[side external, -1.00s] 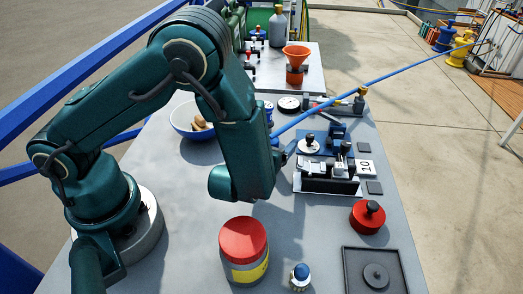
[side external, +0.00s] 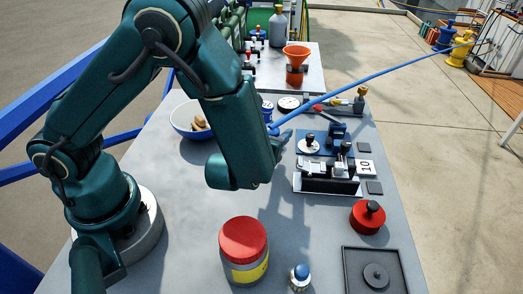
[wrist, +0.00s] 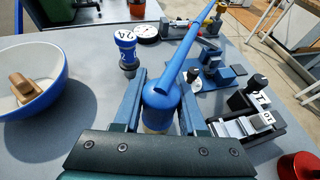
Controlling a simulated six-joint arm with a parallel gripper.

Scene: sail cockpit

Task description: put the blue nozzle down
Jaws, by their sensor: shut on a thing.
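The blue nozzle (wrist: 161,98) sits between the two jaws of my gripper (wrist: 161,76) in the wrist view, with a rounded blue body and a pale part below it. My gripper is shut on it. A long blue hose (side external: 392,70) runs from the gripper area across the bench to the far right; its near end also shows in the wrist view (wrist: 198,45). In the side view my forearm hides most of the gripper and the nozzle body. I cannot tell how high the nozzle is above the bench.
A blue bowl (wrist: 58,85) with brown pieces stands left of the gripper. A blue-and-white numbered cylinder (wrist: 126,50) is just beyond. Fixtures (side external: 326,178) stand on the right. A red-lidded jar (side external: 243,240) and small blue-capped bottle (side external: 299,277) are near the front. Grey bench is bare between.

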